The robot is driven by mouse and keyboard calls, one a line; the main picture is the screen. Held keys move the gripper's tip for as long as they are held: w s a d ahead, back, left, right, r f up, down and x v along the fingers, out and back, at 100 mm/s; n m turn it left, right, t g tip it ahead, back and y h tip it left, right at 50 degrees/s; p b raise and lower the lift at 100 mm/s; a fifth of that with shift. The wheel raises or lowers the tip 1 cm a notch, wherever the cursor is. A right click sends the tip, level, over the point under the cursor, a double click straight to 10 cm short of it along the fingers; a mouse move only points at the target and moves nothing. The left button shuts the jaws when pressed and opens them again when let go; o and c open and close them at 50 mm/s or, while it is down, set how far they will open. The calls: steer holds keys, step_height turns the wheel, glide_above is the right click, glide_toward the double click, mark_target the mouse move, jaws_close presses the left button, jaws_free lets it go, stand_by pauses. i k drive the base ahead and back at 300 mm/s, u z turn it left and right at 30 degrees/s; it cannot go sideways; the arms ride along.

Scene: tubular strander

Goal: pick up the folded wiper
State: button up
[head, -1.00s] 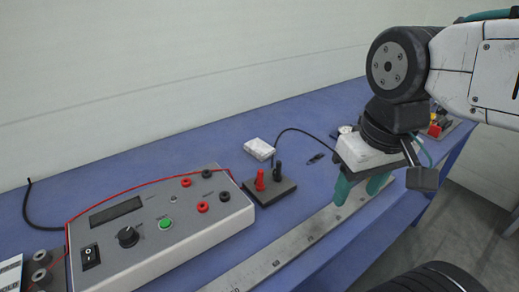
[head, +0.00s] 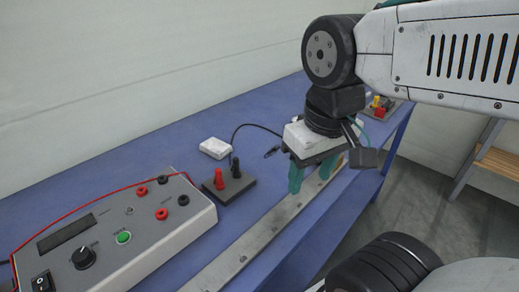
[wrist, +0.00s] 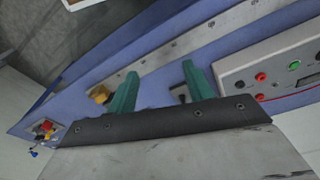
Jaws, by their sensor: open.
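A small white folded pad that looks like the folded wiper (head: 215,148) lies flat on the blue bench in the head view, behind the black block with terminals. My gripper (head: 311,183) is to its right and nearer the front, apart from it, with green fingers pointing down over the steel rule. The fingers are spread with nothing between them. In the wrist view my gripper (wrist: 160,68) also shows open and empty, and I cannot make out the wiper there.
A grey instrument box (head: 115,238) with a red lead stands at left. The black block (head: 228,188) with red and black terminals and a black cable sits near the wiper. A long steel rule (head: 255,238) runs along the front edge. A wall backs the blue bench (head: 110,170).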

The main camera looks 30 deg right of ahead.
mark_target(216, 148)
steer(key=u, duration=0.05)
steer(key=k, duration=0.5)
steer(key=z, duration=2.15)
steer(key=i, duration=1)
steer(key=u, duration=2.65)
steer(key=i, duration=0.5)
